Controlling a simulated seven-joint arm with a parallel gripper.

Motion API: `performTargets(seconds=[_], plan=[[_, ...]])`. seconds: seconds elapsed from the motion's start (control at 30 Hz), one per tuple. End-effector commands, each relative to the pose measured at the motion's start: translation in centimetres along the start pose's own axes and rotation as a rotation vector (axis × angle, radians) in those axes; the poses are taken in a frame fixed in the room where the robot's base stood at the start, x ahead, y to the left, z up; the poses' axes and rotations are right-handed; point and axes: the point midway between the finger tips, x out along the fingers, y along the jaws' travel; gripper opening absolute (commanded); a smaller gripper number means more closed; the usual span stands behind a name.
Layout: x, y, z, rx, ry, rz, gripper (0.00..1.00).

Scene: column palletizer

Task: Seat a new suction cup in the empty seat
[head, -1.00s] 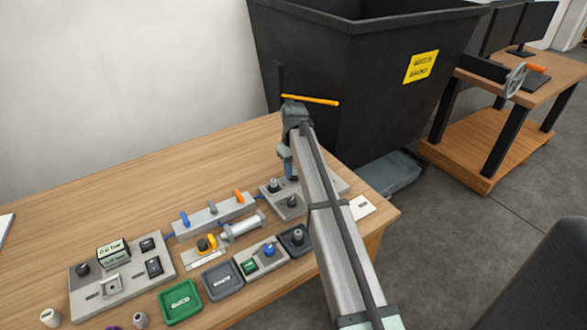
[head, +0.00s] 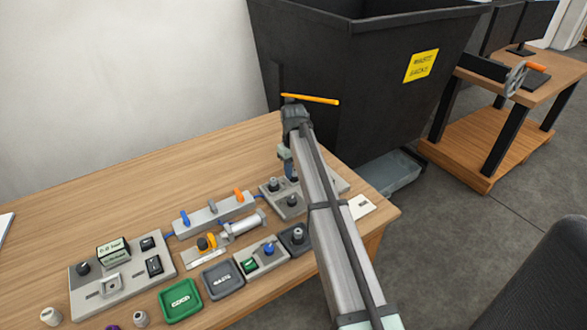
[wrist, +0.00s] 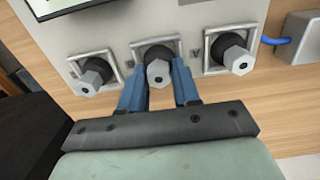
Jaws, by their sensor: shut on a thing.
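In the wrist view, a grey plate (wrist: 203,18) carries three square-framed seats in a row. A dark cup with a pale hex fitting shows at the left seat (wrist: 93,76) and another at the right seat (wrist: 236,58). My gripper (wrist: 160,80) has its two blue fingers shut on the middle suction cup (wrist: 158,70), one finger on each side. That cup is at the middle seat frame; I cannot tell whether it is fully down. In the head view, my arm hides part of the plate and the fingertips; two cups (head: 273,184) (head: 292,201) show there.
A grey block with coloured levers (head: 213,212), a cylinder (head: 242,226), a green tray (head: 181,300) and a dark grey tray (head: 222,280) stand left of the plate. A large black waste bin (head: 345,80) stands behind the table (head: 190,155). The table's back left is clear.

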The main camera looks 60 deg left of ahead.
Motion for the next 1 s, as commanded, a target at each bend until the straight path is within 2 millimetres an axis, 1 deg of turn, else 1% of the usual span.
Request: performTargets(seconds=[0.1,0.13,0.23,0.57,1.0], plan=[[0.2,0.0,0.0,0.000,0.000,0.000,0.02],[0.2,0.0,0.0,0.000,0.000,0.000,0.32],[0.2,0.0,0.0,0.000,0.000,0.000,0.42],[-0.1,0.0,0.0,0.000,0.000,0.000,0.42],[-2.9,0.0,0.0,0.000,0.000,0.000,0.42]])
